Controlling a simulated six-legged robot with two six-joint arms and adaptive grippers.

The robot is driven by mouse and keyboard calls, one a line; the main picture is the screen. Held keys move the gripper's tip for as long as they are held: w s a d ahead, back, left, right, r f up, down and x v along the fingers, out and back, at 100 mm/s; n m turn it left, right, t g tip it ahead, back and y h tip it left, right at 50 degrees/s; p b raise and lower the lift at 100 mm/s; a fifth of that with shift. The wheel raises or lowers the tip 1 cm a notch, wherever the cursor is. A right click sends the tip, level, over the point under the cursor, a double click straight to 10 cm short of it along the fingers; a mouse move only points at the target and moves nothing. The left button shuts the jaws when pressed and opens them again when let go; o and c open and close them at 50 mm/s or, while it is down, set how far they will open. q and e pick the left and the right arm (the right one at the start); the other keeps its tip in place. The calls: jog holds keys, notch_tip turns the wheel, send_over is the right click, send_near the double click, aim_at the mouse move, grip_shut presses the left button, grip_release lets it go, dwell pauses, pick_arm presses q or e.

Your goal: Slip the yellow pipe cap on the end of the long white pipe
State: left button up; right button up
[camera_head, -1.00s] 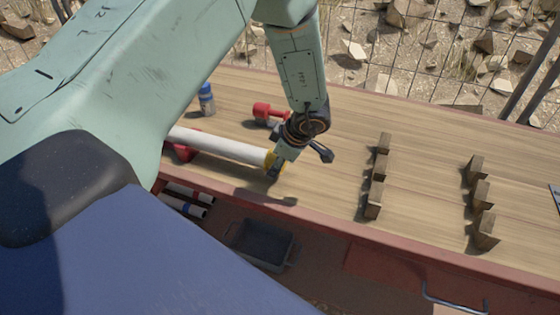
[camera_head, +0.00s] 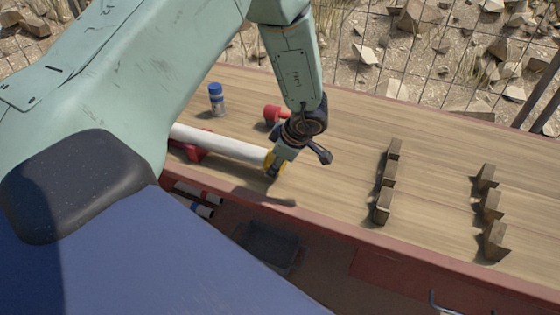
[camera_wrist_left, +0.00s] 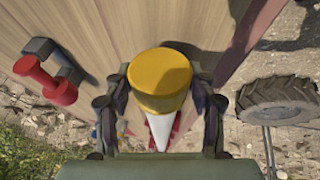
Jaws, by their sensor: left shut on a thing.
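The long white pipe (camera_head: 225,145) lies along the bench on a red support (camera_head: 193,150), with its far left part hidden behind my arm. The yellow pipe cap (camera_head: 274,162) sits at the pipe's right end, in line with it. My left gripper (camera_head: 274,168) is shut on the cap. In the left wrist view the round yellow cap (camera_wrist_left: 160,78) is between the fingers of the gripper (camera_wrist_left: 160,104), and the white pipe (camera_wrist_left: 160,130) runs away behind it. The cap touches or covers the pipe end; how far over it sits cannot be told. My right gripper is out of view.
A blue-topped bottle (camera_head: 217,98) and a red object (camera_head: 275,114) stand behind the pipe. Two rows of wooden blocks (camera_head: 388,180) (camera_head: 490,212) stand to the right. A dark bin (camera_head: 268,245) is below the bench's front edge. The bench between gripper and blocks is clear.

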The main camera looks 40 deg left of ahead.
pick_arm(q)
jog(key=shift+s+a, duration=0.1)
jog(key=shift+a, duration=0.3)
jog(key=o, duration=1)
jog(key=v, duration=1.2)
jog(key=x, duration=1.2)
jog(key=shift+f, duration=0.15)
jog(key=shift+d, duration=0.45)
